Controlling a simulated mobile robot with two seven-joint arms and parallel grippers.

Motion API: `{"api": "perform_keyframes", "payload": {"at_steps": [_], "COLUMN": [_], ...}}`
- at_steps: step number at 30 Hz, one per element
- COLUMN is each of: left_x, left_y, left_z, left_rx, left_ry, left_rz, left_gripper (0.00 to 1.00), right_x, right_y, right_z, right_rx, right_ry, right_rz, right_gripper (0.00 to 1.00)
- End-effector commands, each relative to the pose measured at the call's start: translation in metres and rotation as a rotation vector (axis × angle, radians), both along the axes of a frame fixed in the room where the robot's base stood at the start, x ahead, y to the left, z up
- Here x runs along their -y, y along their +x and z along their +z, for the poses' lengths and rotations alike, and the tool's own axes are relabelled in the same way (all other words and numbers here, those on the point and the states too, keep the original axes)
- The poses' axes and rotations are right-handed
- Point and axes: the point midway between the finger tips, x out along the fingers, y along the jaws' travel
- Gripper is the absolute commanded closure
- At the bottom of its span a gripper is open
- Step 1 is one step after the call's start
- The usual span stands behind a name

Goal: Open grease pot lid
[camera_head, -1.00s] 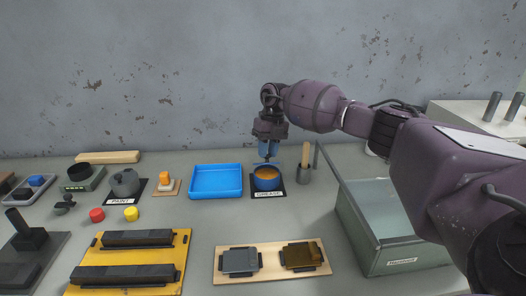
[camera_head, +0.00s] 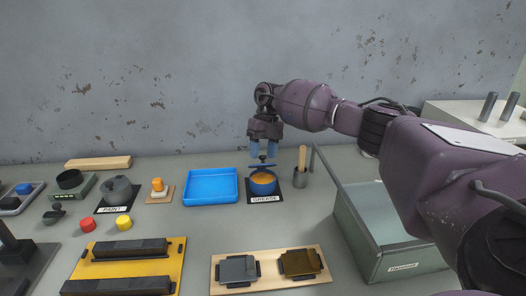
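I cannot tell whether the lid touches the rim. My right gripper (camera_head: 263,150) points down just above the knob. Its two blue fingers are apart with a clear gap and nothing is held between them. My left gripper is not in view.
A blue tray (camera_head: 211,201) lies left of the pot. A grey cup with a wooden handle (camera_head: 301,180) stands close on its right. A glass-topped green box (camera_head: 385,225) is farther right. A grey paint pot (camera_head: 118,191) is at left. Bare table lies in front of the pot.

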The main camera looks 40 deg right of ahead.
Motion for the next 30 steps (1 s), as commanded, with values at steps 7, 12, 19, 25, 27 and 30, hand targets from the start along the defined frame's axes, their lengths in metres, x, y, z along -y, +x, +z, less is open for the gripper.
{"api": "perform_keyframes", "payload": {"at_steps": [7, 12, 19, 25, 27, 30], "left_x": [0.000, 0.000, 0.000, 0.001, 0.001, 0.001], "left_y": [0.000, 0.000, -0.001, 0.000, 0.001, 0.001], "left_z": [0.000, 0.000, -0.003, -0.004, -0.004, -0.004], "left_rx": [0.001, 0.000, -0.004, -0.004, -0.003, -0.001], "left_ry": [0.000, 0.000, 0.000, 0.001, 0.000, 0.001], "left_rz": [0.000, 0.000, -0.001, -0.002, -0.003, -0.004], "left_gripper": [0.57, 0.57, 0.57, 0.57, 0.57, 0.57], "right_x": [0.000, 0.003, 0.014, 0.024, 0.027, 0.030], "right_y": [0.000, 0.002, 0.010, 0.017, 0.019, 0.020], "right_z": [0.000, 0.009, 0.044, 0.076, 0.085, 0.094], "right_rx": [0.001, 0.003, 0.003, 0.002, 0.002, 0.001], "right_ry": [0.000, -0.001, 0.000, 0.000, 0.000, 0.000], "right_rz": [0.000, -0.002, -0.002, -0.002, -0.002, -0.001], "right_gripper": [0.50, 0.50, 0.50, 0.50, 0.50, 0.50]}}
